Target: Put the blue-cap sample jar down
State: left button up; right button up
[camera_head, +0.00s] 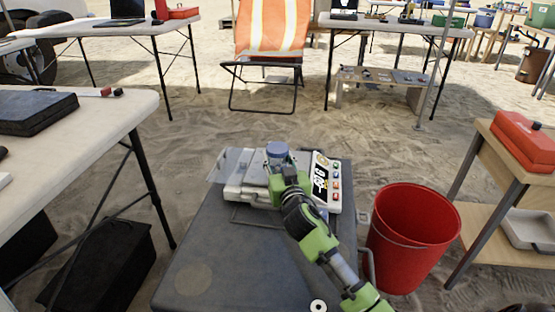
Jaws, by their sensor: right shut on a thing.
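The sample jar's blue cap (277,149) shows just beyond my right gripper (283,170). My right gripper is shut on the jar, and its green and black fingers hide most of the jar's body. The jar looks upright. It is in front of a pale instrument (325,172) with a clear lid on the left and a panel of coloured buttons on the right. I cannot tell whether the jar's base touches the instrument or hangs above it. My left gripper is not in view.
The instrument sits on a dark grey flat top (230,250). A red bucket (410,235) stands close on the right. A wooden stand with a red box (525,140) is farther right. A white table (120,125) with a black case (35,112) is on the left. An orange-striped chair (272,30) stands behind.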

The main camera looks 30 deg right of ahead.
jog(key=shift+f, duration=0.2)
jog(key=o, duration=1.1)
jog(key=shift+r, duration=0.1)
